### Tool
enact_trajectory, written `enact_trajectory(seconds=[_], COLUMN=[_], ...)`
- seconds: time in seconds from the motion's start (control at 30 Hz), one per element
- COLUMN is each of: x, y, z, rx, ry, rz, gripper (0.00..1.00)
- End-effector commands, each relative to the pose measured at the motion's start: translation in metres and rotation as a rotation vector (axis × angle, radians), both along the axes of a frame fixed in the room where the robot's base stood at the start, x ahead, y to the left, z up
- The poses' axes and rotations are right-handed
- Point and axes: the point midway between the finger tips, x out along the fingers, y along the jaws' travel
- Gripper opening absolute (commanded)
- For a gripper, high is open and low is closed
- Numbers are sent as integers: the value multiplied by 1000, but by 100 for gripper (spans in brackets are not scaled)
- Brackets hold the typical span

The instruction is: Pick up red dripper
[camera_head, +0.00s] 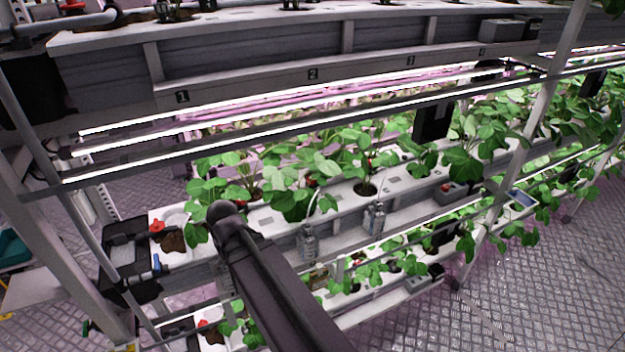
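A small red piece (157,225), which looks like the red dripper, sits at the left end of the middle white planter, beside a brown plug of growing medium (173,241). A second small red piece (203,323) shows on the lower planter; it is too small to tell what it is. My dark arm reaches up from the bottom edge and ends in a rounded joint right of the upper red piece, apart from it in the picture. My gripper is not visible.
White planters (345,200) with leafy strawberry plants run to the right. A bright light bar (290,128) and a beam numbered 1 to 4 cross above. A slanted post (60,200) stands at left. The metal floor (560,285) at lower right is clear.

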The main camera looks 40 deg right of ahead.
Motion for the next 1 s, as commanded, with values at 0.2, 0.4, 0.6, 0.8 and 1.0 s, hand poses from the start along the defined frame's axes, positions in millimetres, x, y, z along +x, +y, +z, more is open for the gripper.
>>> enact_trajectory(seconds=[0.2,0.4,0.6,0.8,1.0], x=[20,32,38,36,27], y=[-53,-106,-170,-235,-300], z=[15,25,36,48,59], rx=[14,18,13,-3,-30], ry=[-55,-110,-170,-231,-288], rz=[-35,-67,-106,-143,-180], gripper=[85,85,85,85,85])
